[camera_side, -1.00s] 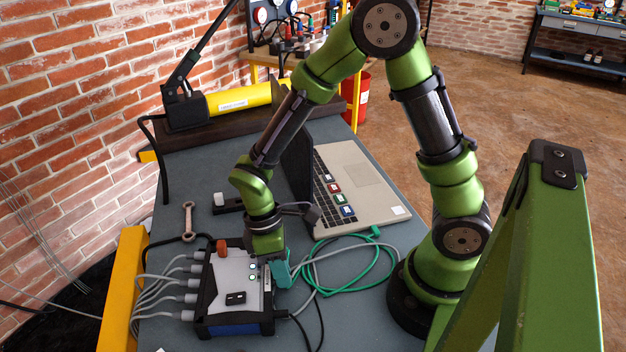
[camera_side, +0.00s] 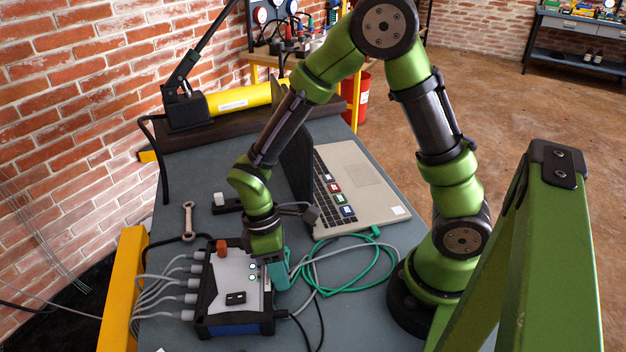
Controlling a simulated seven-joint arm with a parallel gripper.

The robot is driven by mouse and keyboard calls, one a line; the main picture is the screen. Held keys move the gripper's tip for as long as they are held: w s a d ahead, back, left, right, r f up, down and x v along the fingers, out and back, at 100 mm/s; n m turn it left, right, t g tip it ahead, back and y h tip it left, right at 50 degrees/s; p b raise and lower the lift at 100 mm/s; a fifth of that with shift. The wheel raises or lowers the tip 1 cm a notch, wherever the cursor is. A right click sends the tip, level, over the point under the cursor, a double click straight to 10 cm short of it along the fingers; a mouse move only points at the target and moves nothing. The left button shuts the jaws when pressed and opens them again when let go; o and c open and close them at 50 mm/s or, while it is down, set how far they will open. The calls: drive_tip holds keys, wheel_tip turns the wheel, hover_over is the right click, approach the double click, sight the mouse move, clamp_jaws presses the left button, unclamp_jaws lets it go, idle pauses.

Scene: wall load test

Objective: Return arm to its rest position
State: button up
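My green arm bends over the grey bench, with its end pointing down at the right edge of a grey and black connection box. My gripper (camera_side: 268,262) is low beside the box (camera_side: 232,275). Its fingers are small and partly hidden, so I cannot tell whether they are open or shut. A teal plug-like piece (camera_side: 279,271) sits right at the gripper's end, next to the box's right side. I cannot tell whether the gripper touches it.
An open laptop (camera_side: 360,190) stands behind the arm. A green cable (camera_side: 385,262) lies coiled right of the box, and grey cables (camera_side: 160,290) enter its left side. A wrench (camera_side: 188,220) lies on the bench (camera_side: 200,170). A green frame post (camera_side: 560,250) stands at right.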

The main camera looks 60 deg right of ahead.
drive_tip(key=shift+c, duration=0.2)
drive_tip(key=shift+r, duration=3.5)
drive_tip(key=shift+f+m, duration=0.1)
drive_tip(key=shift+m, duration=0.3)
drive_tip(key=shift+s+d+m+t, duration=0.1)
drive_tip(key=shift+m+t, duration=0.2)
drive_tip(key=shift+m, duration=0.2)
drive_tip(key=s+d+r+m+t, duration=0.1)
drive_tip(key=d+r+m+t, duration=0.1)
drive_tip(key=r, duration=0.3)
drive_tip(key=s+d+r+m+t, duration=0.1)
drive_tip(key=d+r+m+t, duration=0.1)
drive_tip(key=r+m+t, duration=0.2)
drive_tip(key=s+d+r+m+t+y, duration=0.1)
drive_tip(key=d+r+m+t, duration=0.2)
drive_tip(key=r, duration=0.3)
drive_tip(key=shift+s+r+t, duration=0.25)
drive_tip(key=shift+r+t, duration=0.05)
drive_tip(key=shift+t, duration=0.1)
